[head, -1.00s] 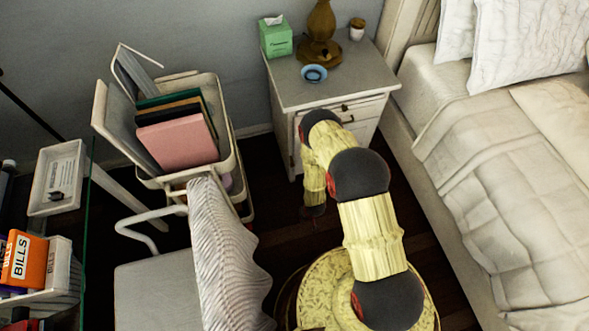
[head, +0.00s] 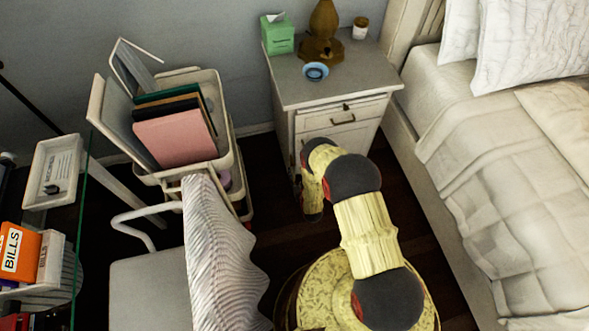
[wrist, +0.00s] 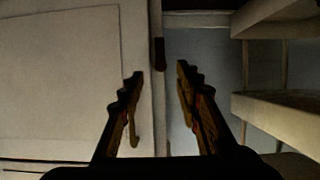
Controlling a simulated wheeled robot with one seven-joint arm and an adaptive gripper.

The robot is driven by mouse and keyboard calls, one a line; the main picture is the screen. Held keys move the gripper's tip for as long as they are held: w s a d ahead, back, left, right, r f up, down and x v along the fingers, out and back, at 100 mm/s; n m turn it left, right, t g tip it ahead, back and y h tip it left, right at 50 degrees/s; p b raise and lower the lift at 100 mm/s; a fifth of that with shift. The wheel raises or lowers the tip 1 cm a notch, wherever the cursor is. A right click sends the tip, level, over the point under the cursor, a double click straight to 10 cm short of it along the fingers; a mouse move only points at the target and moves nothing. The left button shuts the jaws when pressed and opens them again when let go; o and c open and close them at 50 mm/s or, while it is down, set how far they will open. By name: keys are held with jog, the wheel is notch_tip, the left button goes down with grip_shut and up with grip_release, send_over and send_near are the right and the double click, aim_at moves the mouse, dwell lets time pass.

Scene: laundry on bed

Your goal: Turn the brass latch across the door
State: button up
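The pale nightstand (head: 330,90) stands by the bed in the head view, with a drawer front and a lower front partly hidden by my arm. A small dark piece (head: 347,106) sits at the drawer's top edge. In the wrist view a pale panelled front (wrist: 60,70) fills the left side. A small dark brown piece (wrist: 159,52), possibly the brass latch, lies upright along its edge, ahead of my fingers. My gripper (wrist: 160,75) is open and empty, its fingertips on either side of that edge line. Contact cannot be told. The head view hides the fingertips.
A cart with books (head: 175,140) and a draped chair (head: 215,250) stand left of my arm; the bed (head: 500,190) is at right. A tissue box (head: 278,35), blue dish (head: 315,71) and lamp (head: 322,35) stand on the nightstand. Shelf boards (wrist: 280,110) show at right in the wrist view.

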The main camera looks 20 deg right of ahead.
aim_at(293, 165)
jog(key=shift+b+x, duration=0.7)
jog(key=shift+x, duration=1.45)
jog(key=c, duration=0.8)
grip_shut()
